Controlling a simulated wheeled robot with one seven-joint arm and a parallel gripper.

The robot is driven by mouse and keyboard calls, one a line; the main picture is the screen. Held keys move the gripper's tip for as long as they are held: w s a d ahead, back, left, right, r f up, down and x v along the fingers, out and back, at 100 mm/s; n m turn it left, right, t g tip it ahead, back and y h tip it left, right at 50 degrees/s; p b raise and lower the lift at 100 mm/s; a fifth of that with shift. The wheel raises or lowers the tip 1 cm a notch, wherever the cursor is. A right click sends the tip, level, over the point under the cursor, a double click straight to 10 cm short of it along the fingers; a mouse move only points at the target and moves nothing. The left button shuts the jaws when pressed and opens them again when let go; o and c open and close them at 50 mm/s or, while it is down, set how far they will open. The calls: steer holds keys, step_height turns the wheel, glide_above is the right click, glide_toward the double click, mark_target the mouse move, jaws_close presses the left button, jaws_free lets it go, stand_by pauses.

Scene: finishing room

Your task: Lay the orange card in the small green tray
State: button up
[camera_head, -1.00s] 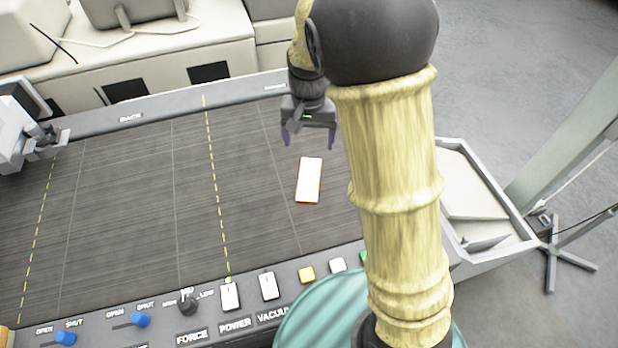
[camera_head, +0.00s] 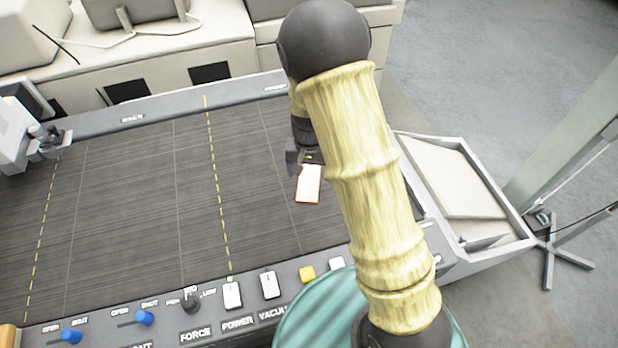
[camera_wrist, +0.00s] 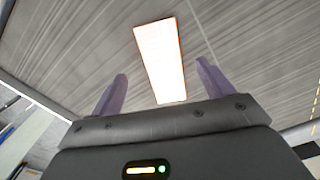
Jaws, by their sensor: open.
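The card (camera_head: 308,185) lies flat on the dark grey machine bed, with a pale, nearly white face and an orange edge. It also shows in the wrist view (camera_wrist: 160,58), ahead of and between the two purple fingers. My gripper (camera_wrist: 160,92) is open and empty, with the card beyond its fingertips. In the head view my gripper (camera_head: 300,165) is just behind the card's far end, partly hidden by my arm. I cannot tell its height above the bed. I see no small green tray in these frames.
The machine bed (camera_head: 130,210) is clear left of the card. A grey-framed bin (camera_head: 455,185) with pale sheets stands at the right.

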mark_target(308, 186)
steer(key=shift+f, duration=0.1)
steer(key=shift+w+a+f+p, duration=0.1)
steer(key=shift+f+p, duration=0.8)
steer(key=shift+f, duration=1.65)
steer(key=c, duration=1.1)
steer(key=shift+r, duration=0.15)
step_height(308, 186, up, 10)
steer(key=shift+f+b, duration=0.1)
steer(key=shift+b, duration=0.85)
steer(key=shift+f, duration=0.1)
